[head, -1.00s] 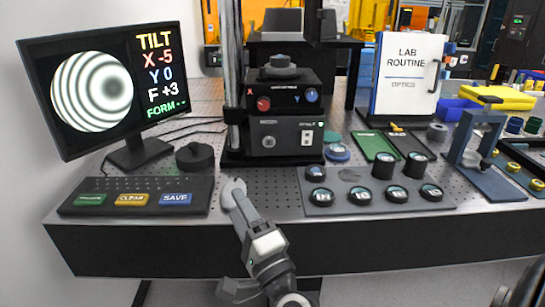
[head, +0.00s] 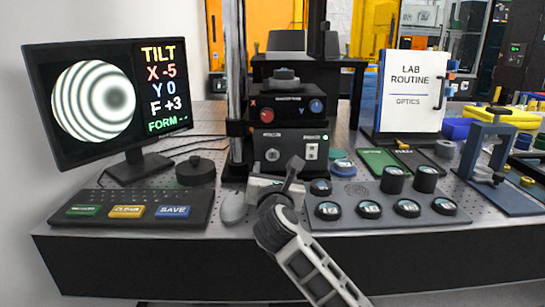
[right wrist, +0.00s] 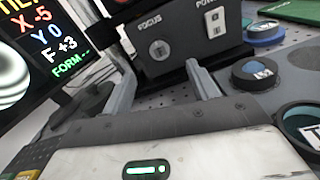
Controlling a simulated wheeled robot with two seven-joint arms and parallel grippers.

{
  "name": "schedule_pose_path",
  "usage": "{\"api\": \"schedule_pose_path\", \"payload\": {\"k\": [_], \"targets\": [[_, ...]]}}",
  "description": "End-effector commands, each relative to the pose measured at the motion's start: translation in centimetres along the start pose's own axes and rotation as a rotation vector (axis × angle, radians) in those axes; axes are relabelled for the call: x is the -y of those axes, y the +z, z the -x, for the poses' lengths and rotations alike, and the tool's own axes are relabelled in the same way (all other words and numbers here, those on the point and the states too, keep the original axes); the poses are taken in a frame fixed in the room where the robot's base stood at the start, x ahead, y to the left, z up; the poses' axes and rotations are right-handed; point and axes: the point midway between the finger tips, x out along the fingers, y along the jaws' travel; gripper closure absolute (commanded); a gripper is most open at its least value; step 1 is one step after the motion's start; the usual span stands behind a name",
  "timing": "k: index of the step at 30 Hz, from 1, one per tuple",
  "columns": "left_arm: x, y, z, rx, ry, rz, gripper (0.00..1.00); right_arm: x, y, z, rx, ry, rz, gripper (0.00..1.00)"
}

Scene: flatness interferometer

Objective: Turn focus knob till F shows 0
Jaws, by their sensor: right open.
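The focus knob (head: 272,154) is a small grey knob on the front of the black interferometer's lower box (head: 290,141). It also shows under the word FOCUS in the right wrist view (right wrist: 158,50). The monitor (head: 107,100) reads TILT X -5, Y 0, F +3, FORM --, beside a ring fringe pattern. My right gripper (head: 277,174) is in front of the box, below the focus knob. In the right wrist view its two fingers (right wrist: 163,82) are apart with nothing between them, and the knob is beyond them. My left gripper is out of view.
The red X knob (head: 266,115) and blue Y knob (head: 316,106) are above the focus knob. A power switch (head: 312,151) is right of it. A mouse (head: 233,207) lies left of my gripper. A tray (head: 440,220) of several round optics is at the right.

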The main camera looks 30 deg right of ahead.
Motion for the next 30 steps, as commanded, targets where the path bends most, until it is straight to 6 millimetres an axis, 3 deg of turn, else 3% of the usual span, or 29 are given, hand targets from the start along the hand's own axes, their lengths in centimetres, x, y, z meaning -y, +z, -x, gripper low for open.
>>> {"api": "schedule_pose_path", "payload": {"k": [6, 12, 18, 26, 30], "targets": [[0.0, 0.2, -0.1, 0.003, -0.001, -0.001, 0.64, 0.0, 0.1, -4.8, 0.002, -0.001, 0.003, 0.41], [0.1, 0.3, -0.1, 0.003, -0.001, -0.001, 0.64, 0.0, 0.0, -7.8, 0.001, 0.0, 0.003, 0.41], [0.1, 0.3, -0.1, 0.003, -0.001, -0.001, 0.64, 0.0, 0.0, -9.0, 0.0, 0.001, 0.002, 0.41], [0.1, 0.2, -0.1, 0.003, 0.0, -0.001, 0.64, 0.0, 0.0, -9.1, 0.0, 0.001, 0.002, 0.41], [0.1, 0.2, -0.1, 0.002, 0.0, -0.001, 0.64, 0.0, -0.1, -9.1, 0.0, 0.001, 0.002, 0.77]]}}
